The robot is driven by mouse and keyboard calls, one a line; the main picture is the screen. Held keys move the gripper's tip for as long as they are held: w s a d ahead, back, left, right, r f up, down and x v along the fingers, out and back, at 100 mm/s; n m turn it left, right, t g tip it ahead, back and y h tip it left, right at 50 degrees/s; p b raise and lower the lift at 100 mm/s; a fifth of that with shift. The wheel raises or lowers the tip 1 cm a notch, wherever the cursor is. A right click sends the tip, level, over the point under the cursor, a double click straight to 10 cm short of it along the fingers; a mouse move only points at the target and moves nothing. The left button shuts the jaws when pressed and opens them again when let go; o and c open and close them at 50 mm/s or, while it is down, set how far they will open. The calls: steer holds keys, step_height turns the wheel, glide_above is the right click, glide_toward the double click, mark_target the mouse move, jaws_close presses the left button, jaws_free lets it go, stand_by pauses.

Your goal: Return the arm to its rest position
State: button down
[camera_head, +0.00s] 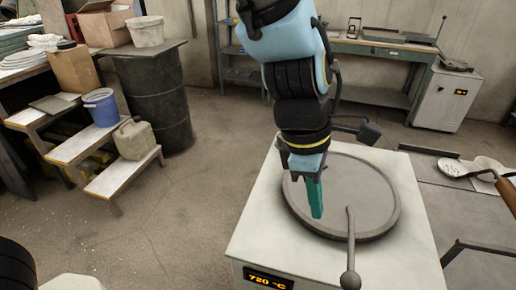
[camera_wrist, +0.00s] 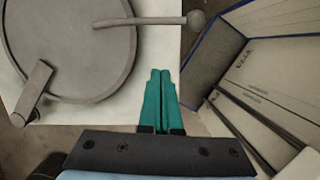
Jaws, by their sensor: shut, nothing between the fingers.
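My gripper (camera_head: 314,198) points down above the left part of the furnace's round grey lid (camera_head: 365,200). Its green fingers are together with nothing between them; they also show closed in the wrist view (camera_wrist: 161,75). The lid lies on the pale furnace (camera_head: 262,235), whose front display reads 720 °C. A rod handle with a ball end (camera_head: 350,280) reaches across the lid toward the front. In the wrist view the ball-ended handle (camera_wrist: 195,20) lies just beyond the fingertips. I cannot tell the exact height of the fingers over the furnace.
A ladle (camera_head: 450,168) lies on a grey bench at the right. Steps at the left hold a blue bucket (camera_head: 101,107) and a canister (camera_head: 133,139), beside a dark drum (camera_head: 155,95). A workbench (camera_head: 385,48) and a white cabinet (camera_head: 445,98) stand behind. Floor left of the furnace is clear.

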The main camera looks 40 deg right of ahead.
steer(key=shift+w, duration=0.1)
steer(key=w+a+m+t, duration=0.1)
steer(key=w+a, duration=0.5)
steer(key=w, duration=0.6)
steer(key=w+a+m+t, duration=0.15)
steer(key=w+a, duration=0.35)
steer(key=w, duration=0.8)
steer(key=w+a+m+t+b, duration=0.1)
steer(key=w+a, duration=0.3)
steer(key=a, duration=0.9)
steer(key=w+a+m+y, duration=0.1)
steer(key=w+a+m, duration=0.2)
steer(key=a, duration=0.9)
steer(key=shift+w+a+t+b, duration=0.35)
steer(key=shift+w+a, duration=0.05)
steer(key=shift+w, duration=0.85)
steer(key=shift+f, duration=0.1)
